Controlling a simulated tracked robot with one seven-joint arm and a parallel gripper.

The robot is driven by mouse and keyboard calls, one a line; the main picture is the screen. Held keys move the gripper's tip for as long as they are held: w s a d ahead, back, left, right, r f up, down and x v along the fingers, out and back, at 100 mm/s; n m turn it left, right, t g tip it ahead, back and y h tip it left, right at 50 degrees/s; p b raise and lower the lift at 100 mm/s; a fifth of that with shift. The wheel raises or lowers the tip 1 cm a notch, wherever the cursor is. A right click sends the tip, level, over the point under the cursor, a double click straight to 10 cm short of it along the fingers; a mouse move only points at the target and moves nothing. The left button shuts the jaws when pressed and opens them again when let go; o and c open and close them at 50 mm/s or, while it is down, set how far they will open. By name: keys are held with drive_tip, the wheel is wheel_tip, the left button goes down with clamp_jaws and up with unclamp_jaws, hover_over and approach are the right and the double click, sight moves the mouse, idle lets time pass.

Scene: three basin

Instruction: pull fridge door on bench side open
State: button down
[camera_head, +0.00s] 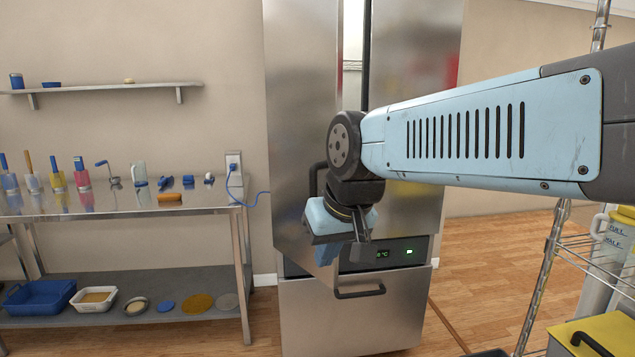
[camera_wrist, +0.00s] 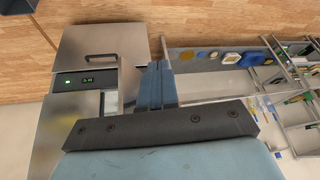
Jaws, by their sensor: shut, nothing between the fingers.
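The fridge door on the bench side (camera_head: 295,120) is the left upper steel door in the head view. It stands ajar, with a gap beside the right upper door (camera_head: 415,60) showing the pale interior. Its dark handle (camera_head: 316,178) is partly hidden by my arm. My gripper (camera_head: 340,222) is in front of the fridge's lower middle, close to the door's edge. In the wrist view my gripper's fingers (camera_wrist: 155,68) are together and empty, beside the ajar door (camera_wrist: 130,78). Whether they touch the door cannot be told.
A steel bench (camera_head: 130,200) with tools stands left of the fridge, with a blue basin (camera_head: 40,298) and dishes on its lower shelf. The lower fridge drawer (camera_head: 350,318) is shut. A wire rack (camera_head: 560,250) and yellow-lidded bin (camera_head: 600,335) stand at right.

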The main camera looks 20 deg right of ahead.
drive_tip(key=w+d+m+t+y, duration=0.15)
drive_tip(key=w+m+y, duration=0.6)
drive_tip(key=w, duration=0.75)
drive_tip(key=w+d+m+t, duration=0.2)
drive_tip(key=w+d+t, duration=0.3)
drive_tip(key=d, duration=0.5)
drive_tip(key=w+d+m+t, duration=0.3)
drive_tip(key=w+d+t, duration=0.2)
drive_tip(key=d, duration=0.5)
drive_tip(key=x, duration=0.9)
drive_tip(key=shift+w, duration=0.2)
drive_tip(key=shift+a+g, duration=0.15)
drive_tip(key=shift+g, duration=0.1)
